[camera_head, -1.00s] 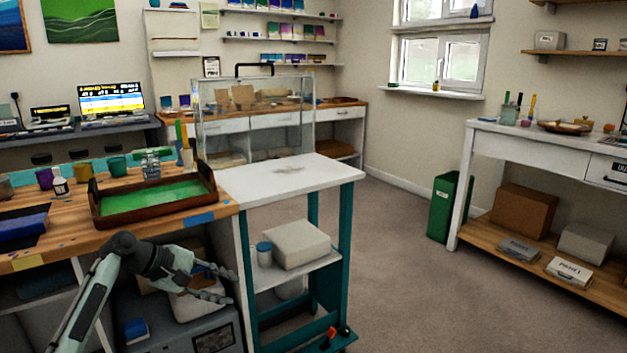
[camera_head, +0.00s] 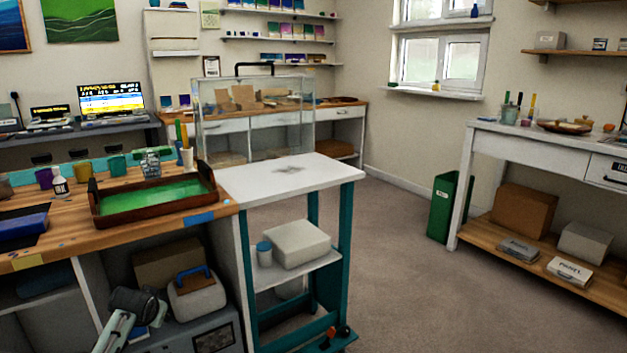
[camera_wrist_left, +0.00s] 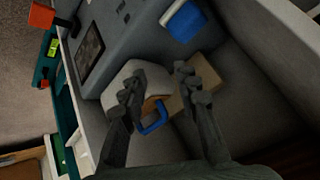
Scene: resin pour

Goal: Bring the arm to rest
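My left arm (camera_head: 124,318) is low at the bottom left of the head view, in front of the open shelf under the wooden bench. Its fingers cannot be made out there. In the left wrist view my left gripper (camera_wrist_left: 158,84) has its two fingers apart, with nothing between them. My right gripper is not in view.
The wooden bench (camera_head: 50,262) carries a tray of green resin (camera_head: 152,204) and several cups. A white-topped teal cart (camera_head: 290,180) stands beside it. A green bin (camera_head: 441,208) stands by the right table. The floor between is clear.

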